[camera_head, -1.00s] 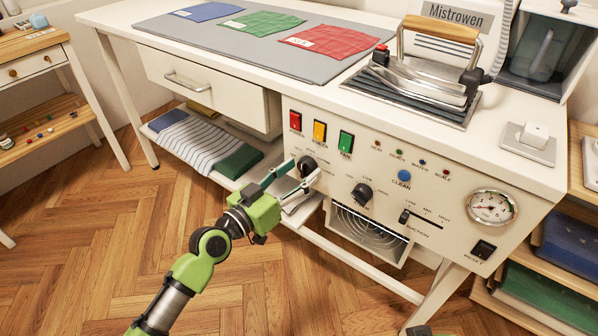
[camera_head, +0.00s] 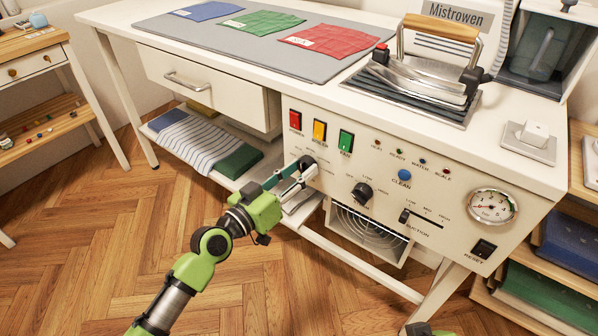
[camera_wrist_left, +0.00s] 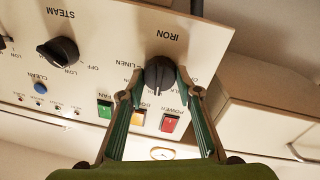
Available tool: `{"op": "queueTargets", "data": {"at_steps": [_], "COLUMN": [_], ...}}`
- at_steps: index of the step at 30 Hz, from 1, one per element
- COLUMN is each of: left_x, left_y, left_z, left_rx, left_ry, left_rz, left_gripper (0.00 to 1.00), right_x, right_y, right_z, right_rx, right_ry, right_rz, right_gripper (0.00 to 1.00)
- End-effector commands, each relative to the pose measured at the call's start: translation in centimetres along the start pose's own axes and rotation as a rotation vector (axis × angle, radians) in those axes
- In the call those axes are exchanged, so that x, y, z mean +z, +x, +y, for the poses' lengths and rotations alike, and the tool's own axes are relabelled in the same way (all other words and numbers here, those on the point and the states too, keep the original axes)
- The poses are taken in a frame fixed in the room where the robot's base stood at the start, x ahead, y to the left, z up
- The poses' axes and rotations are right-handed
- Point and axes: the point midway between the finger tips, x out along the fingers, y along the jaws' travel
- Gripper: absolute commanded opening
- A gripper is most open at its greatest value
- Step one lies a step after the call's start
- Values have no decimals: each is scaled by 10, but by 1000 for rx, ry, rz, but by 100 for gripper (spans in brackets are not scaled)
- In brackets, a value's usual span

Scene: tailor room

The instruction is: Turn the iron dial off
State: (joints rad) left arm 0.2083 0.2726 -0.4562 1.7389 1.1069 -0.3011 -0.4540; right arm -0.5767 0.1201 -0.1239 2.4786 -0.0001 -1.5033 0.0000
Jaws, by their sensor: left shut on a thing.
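The iron dial (camera_wrist_left: 159,74) is a black knob on the white control panel, under the label IRON in the left wrist view. In the head view the dial (camera_head: 306,163) is partly hidden by my fingers. My left gripper (camera_wrist_left: 158,88) has its two fingers on either side of the dial and is shut on it. In the head view the left gripper (camera_head: 300,175) reaches the panel's left side from the lower left. The words around the dial are partly covered, so its setting cannot be read.
The steam dial (camera_head: 362,194) is to the right of the iron dial. Red, yellow and green switches (camera_head: 319,131) sit above. A blue clean button (camera_head: 404,174), a pressure gauge (camera_head: 492,206) and a reset switch (camera_head: 483,249) are farther right. An iron (camera_head: 428,80) rests on the table.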

Motion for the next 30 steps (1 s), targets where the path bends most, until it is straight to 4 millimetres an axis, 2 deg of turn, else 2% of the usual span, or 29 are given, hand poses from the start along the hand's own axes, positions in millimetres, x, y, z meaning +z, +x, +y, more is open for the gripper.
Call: {"op": "queueTargets", "data": {"at_steps": [6,15,23,30], "left_x": [1,1,1,1], "left_y": [0,0,0,0], "left_z": [0,-1,-1,0], "left_rx": [3,6,9,12], "left_ry": [-168,-454,-701,-930], "left_rz": [12,34,52,71], "left_gripper": [10,10,10,10], "right_x": [-25,-39,-38,-28], "right_y": [3,4,3,1], "right_z": [-3,-5,-4,-3], "right_rx": [-7,-9,-8,-5], "right_ry": [-3,-5,-5,-3], "right_rz": [89,147,144,98], "right_gripper": [0,0,0,0]}}
